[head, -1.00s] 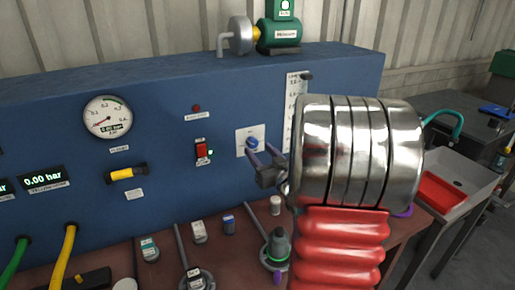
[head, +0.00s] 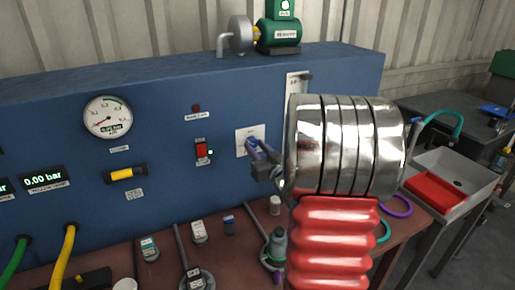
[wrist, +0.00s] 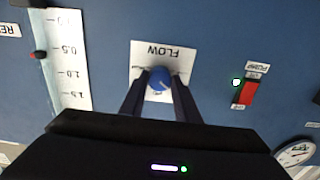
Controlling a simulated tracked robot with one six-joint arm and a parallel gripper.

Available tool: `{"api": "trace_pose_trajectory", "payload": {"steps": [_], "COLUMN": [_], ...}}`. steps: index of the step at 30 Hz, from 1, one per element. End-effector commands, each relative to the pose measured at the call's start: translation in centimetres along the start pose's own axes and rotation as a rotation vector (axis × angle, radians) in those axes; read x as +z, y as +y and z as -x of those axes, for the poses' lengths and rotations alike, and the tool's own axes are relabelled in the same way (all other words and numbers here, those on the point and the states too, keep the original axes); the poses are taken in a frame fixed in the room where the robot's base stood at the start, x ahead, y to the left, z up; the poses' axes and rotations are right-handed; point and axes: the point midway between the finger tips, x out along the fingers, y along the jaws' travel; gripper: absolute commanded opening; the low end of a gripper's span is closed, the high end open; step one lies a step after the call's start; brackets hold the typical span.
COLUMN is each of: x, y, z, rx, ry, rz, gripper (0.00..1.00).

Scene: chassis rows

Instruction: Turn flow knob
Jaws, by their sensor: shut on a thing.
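The blue flow knob (wrist: 160,78) sits on a white plate labelled FLOW (wrist: 140,60) on the blue panel. In the wrist view the label appears upside down. My gripper (wrist: 161,85) has its two dark fingers on either side of the knob, shut on it. In the head view my gripper (head: 258,147) reaches the panel at the knob, and its fingers hide much of the knob. My red and metal arm fills the right middle of that view.
A red pump switch (head: 201,150) with a green light is left of the knob. A white scale (wrist: 66,60) is near the knob. Several small items stand on the bench below.

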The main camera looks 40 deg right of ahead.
Motion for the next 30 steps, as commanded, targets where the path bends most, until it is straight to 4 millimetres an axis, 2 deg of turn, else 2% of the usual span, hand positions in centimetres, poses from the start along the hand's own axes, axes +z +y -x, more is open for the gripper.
{"api": "trace_pose_trajectory", "payload": {"steps": [5,6,19,30], "x": [0.00,0.01,-0.01,-0.01], "y": [0.03,0.64,0.12,0.15], "z": [0.01,-0.10,0.01,0.02], "rx": [0.001,0.004,0.003,0.004], "ry": [0.000,0.000,0.000,0.001], "rz": [0.000,0.000,-0.074,-0.330], "gripper": [0.08,0.07,0.07,0.07]}}
